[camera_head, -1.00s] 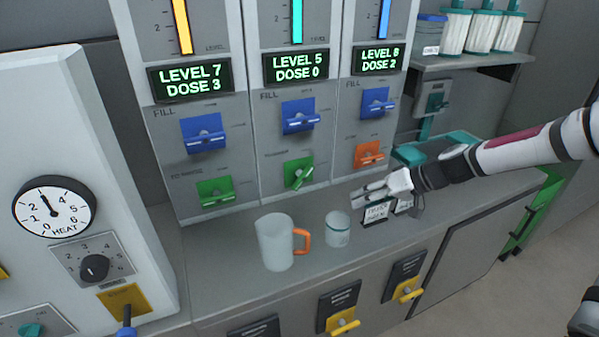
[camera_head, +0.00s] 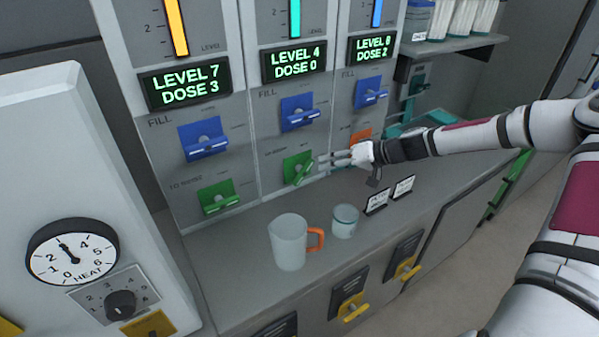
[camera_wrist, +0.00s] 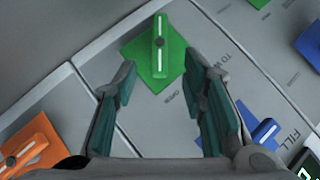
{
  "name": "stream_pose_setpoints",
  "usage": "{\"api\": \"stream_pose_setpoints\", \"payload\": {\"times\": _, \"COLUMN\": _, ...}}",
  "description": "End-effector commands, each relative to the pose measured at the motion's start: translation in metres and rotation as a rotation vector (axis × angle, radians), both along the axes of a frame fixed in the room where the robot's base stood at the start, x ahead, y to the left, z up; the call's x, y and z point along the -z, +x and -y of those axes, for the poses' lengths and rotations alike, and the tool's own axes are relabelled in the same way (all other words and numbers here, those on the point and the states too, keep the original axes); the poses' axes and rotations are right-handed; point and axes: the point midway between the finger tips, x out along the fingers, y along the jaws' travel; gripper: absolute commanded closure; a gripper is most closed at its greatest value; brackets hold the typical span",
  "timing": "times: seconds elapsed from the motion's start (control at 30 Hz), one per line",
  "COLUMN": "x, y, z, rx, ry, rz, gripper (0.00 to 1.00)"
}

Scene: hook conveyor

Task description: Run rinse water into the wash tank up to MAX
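The middle panel's green handle (camera_head: 298,168) is turned, unlike the level green handle (camera_head: 219,198) on the left panel. My gripper (camera_head: 322,161) is just right of the middle one. In the wrist view the two fingers (camera_wrist: 162,100) are spread, with the same green handle (camera_wrist: 160,47) ahead of the gap, apparently untouched. Lettering beside it starts "TO W"; the rest is unclear. The middle display (camera_head: 294,63) reads LEVEL 4, DOSE 0. Above is a teal level bar (camera_head: 295,18). No tank marked MAX can be made out.
Blue FILL handles (camera_head: 300,116) sit above, and an orange handle (camera_head: 360,136) is partly behind my gripper. A jug with orange handle (camera_head: 289,243), a cup (camera_head: 344,221) and small label cards (camera_head: 377,201) stand on the counter below. A heat dial (camera_head: 73,253) is at left.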

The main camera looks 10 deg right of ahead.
Motion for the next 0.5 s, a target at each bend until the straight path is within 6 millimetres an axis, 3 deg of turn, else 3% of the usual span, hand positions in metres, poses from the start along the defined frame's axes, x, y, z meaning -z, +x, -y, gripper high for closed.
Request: {"api": "stream_pose_setpoints", "payload": {"times": 0.5, "x": 0.052, "y": 0.050, "z": -0.062, "rx": -0.002, "ry": 0.000, "rz": -0.001, "gripper": 0.62}}
